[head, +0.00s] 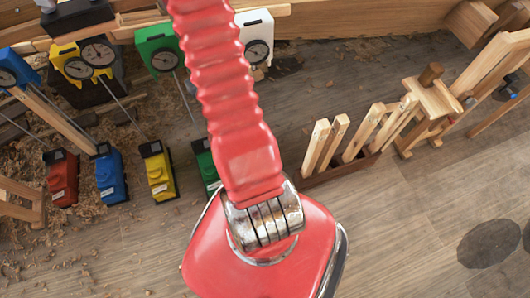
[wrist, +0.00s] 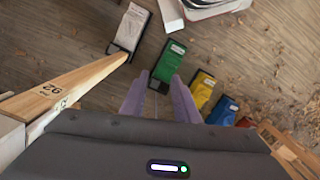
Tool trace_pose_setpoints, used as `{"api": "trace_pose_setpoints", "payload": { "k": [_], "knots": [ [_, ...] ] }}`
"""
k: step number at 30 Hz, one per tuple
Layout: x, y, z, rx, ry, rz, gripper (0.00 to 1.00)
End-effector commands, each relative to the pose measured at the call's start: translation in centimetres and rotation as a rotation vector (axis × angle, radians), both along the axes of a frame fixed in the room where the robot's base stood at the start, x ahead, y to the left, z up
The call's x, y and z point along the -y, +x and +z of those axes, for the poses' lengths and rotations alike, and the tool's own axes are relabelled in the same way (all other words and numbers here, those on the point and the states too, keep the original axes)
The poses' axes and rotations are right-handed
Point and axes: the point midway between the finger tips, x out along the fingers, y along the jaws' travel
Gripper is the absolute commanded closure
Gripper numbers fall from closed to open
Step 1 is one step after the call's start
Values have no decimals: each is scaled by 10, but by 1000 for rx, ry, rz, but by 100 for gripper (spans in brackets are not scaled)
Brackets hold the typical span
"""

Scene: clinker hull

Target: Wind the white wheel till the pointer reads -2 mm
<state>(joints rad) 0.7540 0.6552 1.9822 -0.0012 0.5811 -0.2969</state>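A white gauge housing (head: 255,38) with a round dark dial (head: 257,52) stands at the top of the head view, right of my arm. Its pointer is too small to read. In the wrist view a white block with dark ends (wrist: 131,27) lies at the upper left. I cannot make out a white wheel on it, and my arm covers that area in the head view. My gripper (wrist: 159,79) shows two purple fingers spread apart, with nothing held between them. Their tips are at the near end of a green block (wrist: 168,62), left of which the white block lies; contact cannot be told.
Red (head: 61,178), blue (head: 111,174) and yellow (head: 158,172) blocks stand in a row left of the green one. Rods link some to gauges behind. A rack of wooden pieces (head: 345,160) stands right of my arm. A numbered wooden bar (wrist: 65,88) lies close left of my gripper.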

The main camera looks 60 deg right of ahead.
Motion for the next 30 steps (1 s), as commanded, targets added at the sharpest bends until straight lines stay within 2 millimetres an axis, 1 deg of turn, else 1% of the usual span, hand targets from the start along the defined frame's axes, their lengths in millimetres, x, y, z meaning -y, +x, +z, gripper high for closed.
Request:
{"api": "trace_pose_setpoints", "payload": {
  "k": [1,6,11,18,23,30],
  "knots": [
    [6,-9,-17,-13,14,-16,72],
    [22,-35,-66,-45,50,-54,72],
    [33,-61,-113,-66,82,-84,72],
    [46,-97,-185,-73,111,-98,72],
    [59,-114,-233,-52,104,-73,72],
    [81,-134,-306,1,54,8,72]
  ]
}}
